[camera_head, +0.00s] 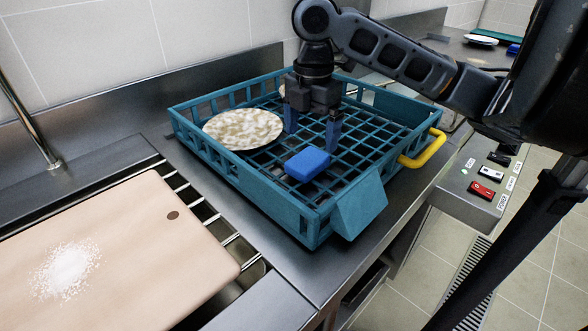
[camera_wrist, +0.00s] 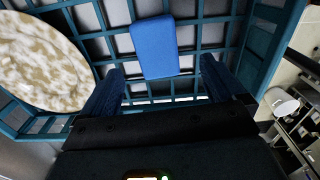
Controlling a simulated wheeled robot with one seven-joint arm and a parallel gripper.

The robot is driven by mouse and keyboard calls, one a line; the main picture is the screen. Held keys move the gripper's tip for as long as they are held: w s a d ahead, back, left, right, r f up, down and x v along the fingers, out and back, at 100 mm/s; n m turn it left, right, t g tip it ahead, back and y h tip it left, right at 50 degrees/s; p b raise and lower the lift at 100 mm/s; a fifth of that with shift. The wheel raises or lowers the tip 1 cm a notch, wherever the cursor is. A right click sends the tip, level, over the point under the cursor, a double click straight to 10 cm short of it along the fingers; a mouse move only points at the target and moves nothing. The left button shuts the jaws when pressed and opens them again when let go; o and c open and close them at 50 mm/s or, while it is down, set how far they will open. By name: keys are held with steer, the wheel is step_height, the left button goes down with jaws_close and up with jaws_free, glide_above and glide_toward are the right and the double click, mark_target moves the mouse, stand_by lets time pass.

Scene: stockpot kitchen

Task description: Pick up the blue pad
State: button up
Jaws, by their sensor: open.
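The blue pad (camera_head: 308,164) lies flat on the grid floor of the teal dish rack (camera_head: 262,191), near its front side. It also shows in the wrist view (camera_wrist: 156,48), ahead of my fingers and roughly centred between them. My gripper (camera_head: 312,137) points down inside the rack with its two blue fingers apart. It is open and empty, just behind the pad in the head view. In the wrist view my gripper (camera_wrist: 160,88) also shows both fingers spread wider than the pad.
A speckled plate (camera_head: 243,129) sits in the rack left of my gripper. The rack has slatted walls and a yellow handle (camera_head: 424,149) at right. A cutting board (camera_head: 120,250) with white powder lies at front left. A switch panel (camera_head: 484,190) is at right.

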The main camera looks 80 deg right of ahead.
mark_target(306, 159)
steer(key=f, duration=0.7)
steer(key=shift+w+a+f, duration=0.1)
steer(key=shift+w, duration=0.25)
steer(key=shift+c, duration=0.4)
steer(key=c, duration=1)
steer(key=shift+o, duration=0.2)
